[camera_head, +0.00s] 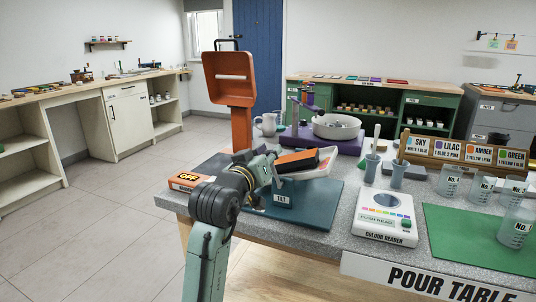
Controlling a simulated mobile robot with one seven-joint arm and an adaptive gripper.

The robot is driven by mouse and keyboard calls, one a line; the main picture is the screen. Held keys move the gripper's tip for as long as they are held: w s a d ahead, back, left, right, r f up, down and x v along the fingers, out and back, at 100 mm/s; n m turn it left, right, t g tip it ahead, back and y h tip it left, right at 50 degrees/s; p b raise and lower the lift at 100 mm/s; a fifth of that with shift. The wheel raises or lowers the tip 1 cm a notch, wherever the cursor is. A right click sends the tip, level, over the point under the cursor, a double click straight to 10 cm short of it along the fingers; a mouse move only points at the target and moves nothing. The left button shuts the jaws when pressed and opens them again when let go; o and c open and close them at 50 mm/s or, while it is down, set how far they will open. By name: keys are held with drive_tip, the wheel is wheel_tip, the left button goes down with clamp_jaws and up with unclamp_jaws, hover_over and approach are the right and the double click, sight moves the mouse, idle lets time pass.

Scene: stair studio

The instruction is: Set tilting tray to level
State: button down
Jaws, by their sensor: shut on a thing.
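The tilting tray (327,163) is a white shallow tray on a dark blue base plate (318,205) with a small labelled block (284,200) below it. The tray slopes, its right end higher than its left. A dark and orange block (298,161) shows over the tray. My arm comes up from the bottom, and my gripper (275,170) is at the tray's left end, shut on the tray's edge as far as I can see. The fingertips are small and partly hidden by my own wrist, so the exact contact is unclear.
An orange box with an OFF label (188,181) sits left of my arm. An orange upright frame (230,75) stands behind. A purple-based bowl (337,127) stands behind.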

drive_tip(key=d+m, duration=0.1)
drive_tip(key=d+m+b, duration=0.1)
drive_tip(key=s+m, duration=0.1)
drive_tip(key=m, duration=0.1)
drive_tip(key=shift+d+r, duration=0.3)
drive_tip(key=shift+d, duration=0.1)
drive_tip(key=c, duration=1.4)
unclamp_jaws()
drive_tip(key=shift+o, duration=0.2)
drive_tip(key=v, duration=1.2)
